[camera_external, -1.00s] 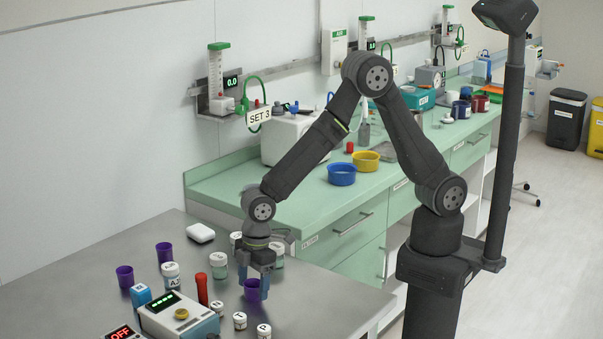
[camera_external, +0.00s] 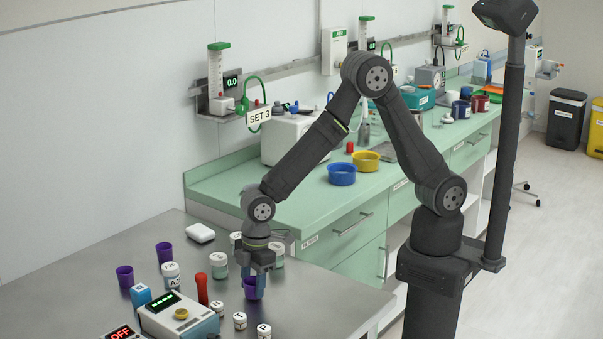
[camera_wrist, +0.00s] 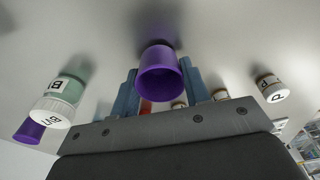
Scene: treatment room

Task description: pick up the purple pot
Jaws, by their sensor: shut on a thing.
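A purple pot (camera_external: 250,290) is between the blue fingers of my gripper (camera_external: 254,284), low over the steel table. My gripper is shut on this pot. In the wrist view the pot (camera_wrist: 160,78) sits between the two fingers (camera_wrist: 160,95), its open mouth facing the camera. I cannot tell whether its base touches the table. Two other purple pots stand on the table at left, one farther back (camera_external: 164,253) and one nearer (camera_external: 125,277).
White-lidded labelled jars (camera_external: 218,265) and a red tube (camera_external: 202,290) stand left of my gripper. Small labelled bottles (camera_external: 240,321) stand in front, beside a device with a green display (camera_external: 178,317). A white block (camera_external: 201,233) lies behind. The table (camera_external: 325,300) is clear to the right.

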